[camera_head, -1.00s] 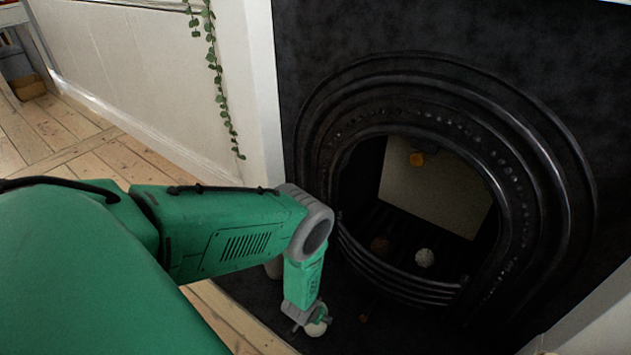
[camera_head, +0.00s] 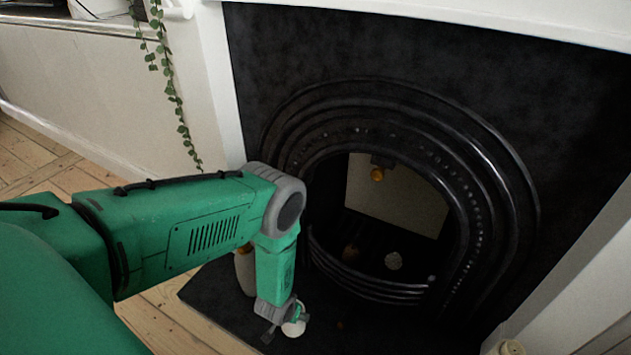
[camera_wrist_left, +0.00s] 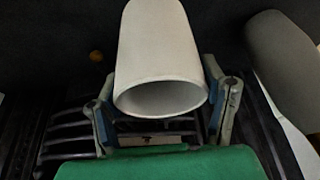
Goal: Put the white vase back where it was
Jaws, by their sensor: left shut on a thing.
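The white vase (camera_wrist_left: 160,50) is between the fingers of my left gripper (camera_wrist_left: 162,105) in the left wrist view, its open mouth facing the camera. The gripper is shut on it. In the head view only a small pale part of the vase (camera_head: 294,328) shows beside my left gripper (camera_head: 282,312), over the dark hearth. I cannot tell whether the vase touches the hearth. My right gripper is not in view.
A greyish vase (camera_head: 244,272) stands behind my left forearm, partly hidden; it also shows in the wrist view (camera_wrist_left: 285,65). The black fireplace (camera_head: 400,110) with its curved grate bars (camera_head: 365,287) is close to the right. A pale ribbed object (camera_head: 508,347) is at the bottom right.

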